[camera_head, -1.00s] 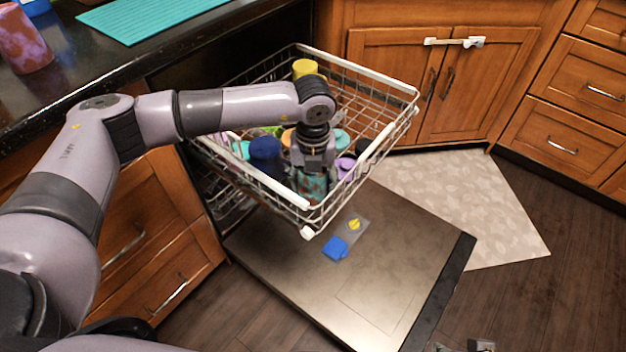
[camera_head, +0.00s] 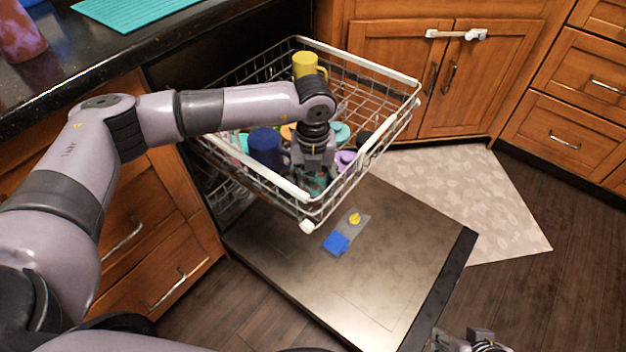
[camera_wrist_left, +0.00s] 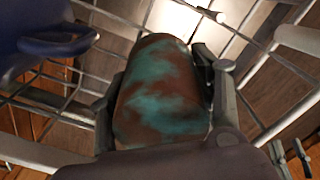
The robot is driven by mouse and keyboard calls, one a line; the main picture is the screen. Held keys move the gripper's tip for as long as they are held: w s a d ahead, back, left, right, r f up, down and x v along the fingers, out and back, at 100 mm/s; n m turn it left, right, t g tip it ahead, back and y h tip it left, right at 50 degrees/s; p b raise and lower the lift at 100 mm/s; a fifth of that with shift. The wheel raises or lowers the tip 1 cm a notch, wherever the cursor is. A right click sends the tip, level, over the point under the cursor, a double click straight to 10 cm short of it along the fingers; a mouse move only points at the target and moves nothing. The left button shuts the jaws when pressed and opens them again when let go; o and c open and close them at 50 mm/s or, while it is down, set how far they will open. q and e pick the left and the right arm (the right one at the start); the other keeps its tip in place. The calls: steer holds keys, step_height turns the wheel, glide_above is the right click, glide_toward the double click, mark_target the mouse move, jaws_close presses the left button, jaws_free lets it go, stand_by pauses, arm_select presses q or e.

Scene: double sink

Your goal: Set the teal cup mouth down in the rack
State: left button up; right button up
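The mottled teal and brown cup (camera_wrist_left: 160,95) sits between the two fingers of my left gripper (camera_wrist_left: 165,110) in the left wrist view, with a finger along each side. In the head view the left gripper (camera_head: 314,168) points down into the front corner of the dish rack (camera_head: 290,184), and only a little of the cup (camera_head: 313,185) shows under it, behind the wires. The cup's mouth and its contact with the rack floor are hidden. My right gripper (camera_head: 470,343) shows only partly at the bottom edge; its fingers are unclear.
A dark blue mug (camera_head: 265,148) stands just left of the gripper, and a purple cup (camera_head: 346,160) is close on the right. A yellow mug (camera_head: 308,66) is at the back. The open dishwasher door (camera_head: 390,265) lies below the rack, with a counter (camera_head: 90,65) at left.

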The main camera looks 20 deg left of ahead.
arm_select(q)
steer(key=o, duration=0.4)
step_height(320, 180, up, 12)
steer(key=shift+f, duration=0.1)
stand_by(0.5)
stand_by(0.5)
